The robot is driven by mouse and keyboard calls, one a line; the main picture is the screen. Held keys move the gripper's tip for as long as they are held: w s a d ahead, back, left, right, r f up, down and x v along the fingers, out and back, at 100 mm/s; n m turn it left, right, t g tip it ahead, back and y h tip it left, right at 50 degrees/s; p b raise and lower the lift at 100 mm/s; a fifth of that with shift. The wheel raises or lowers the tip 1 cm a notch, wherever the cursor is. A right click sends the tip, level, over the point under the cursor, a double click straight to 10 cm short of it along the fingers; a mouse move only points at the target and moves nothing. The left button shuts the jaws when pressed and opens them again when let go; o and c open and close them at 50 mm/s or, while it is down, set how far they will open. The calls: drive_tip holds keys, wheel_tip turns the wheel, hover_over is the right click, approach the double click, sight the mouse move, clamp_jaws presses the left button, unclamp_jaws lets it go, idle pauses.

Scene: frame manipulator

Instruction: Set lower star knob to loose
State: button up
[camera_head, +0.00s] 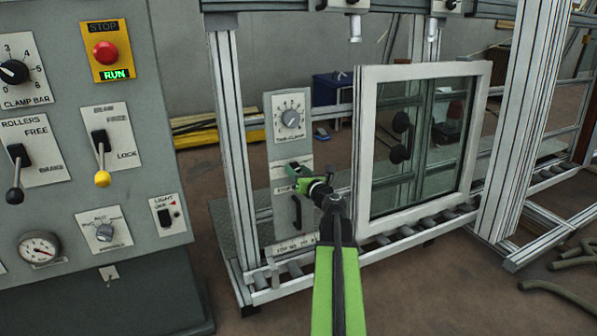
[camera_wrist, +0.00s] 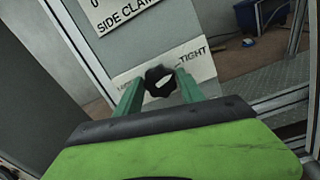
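The lower star knob (camera_wrist: 160,82) is black with a pale mark that slants up to the right. In the wrist view it sits on a white label strip (camera_wrist: 199,59) reading TIGHT at the right; the word at the left is mostly covered. My gripper (camera_wrist: 161,86) has one green finger on each side of the knob, with the knob filling the space between the tips. I cannot tell whether the fingers press on it. In the head view my gripper (camera_head: 308,182) is at the grey side clamp panel (camera_head: 271,148), and the knob is hidden there.
A side clamp dial (camera_head: 290,118) is above my gripper, and a black handle (camera_head: 296,212) is below. A white window frame (camera_head: 367,175) stands close on the right, with two dark knobs seen at its glass. A metal post (camera_head: 231,130) is close on the left.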

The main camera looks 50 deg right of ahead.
drive_tip(key=c, duration=0.7)
drive_tip(key=shift+s+d, duration=0.1)
